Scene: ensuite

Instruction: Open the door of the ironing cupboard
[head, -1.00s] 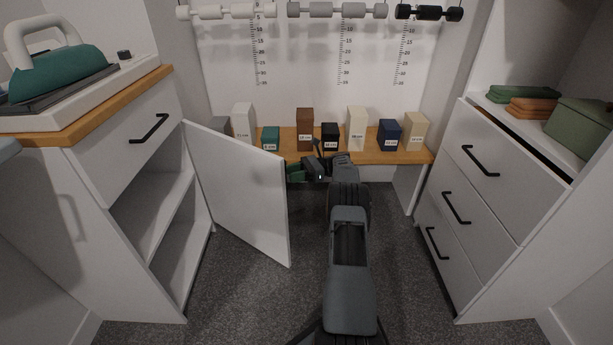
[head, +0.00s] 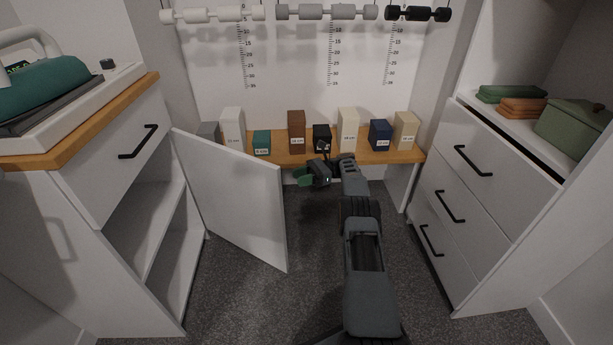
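The ironing cupboard (head: 75,230) stands at the left, with a wooden top and a steam iron (head: 60,85) on it. Its white door (head: 232,200) stands wide open, swung out from the hinge side at the back, and the two inner shelves (head: 160,225) show bare. My gripper (head: 304,177) is at the end of my arm, just right of the door's free edge and apart from it. Part of a green finger shows; the wrist hides the rest, so I cannot see whether the fingers are open.
A drawer (head: 132,150) above the opening is shut. A low wooden bench (head: 285,160) with several labelled blocks stands at the back. A white drawer unit (head: 470,210) is at the right. Grey carpet (head: 250,305) between the units is clear.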

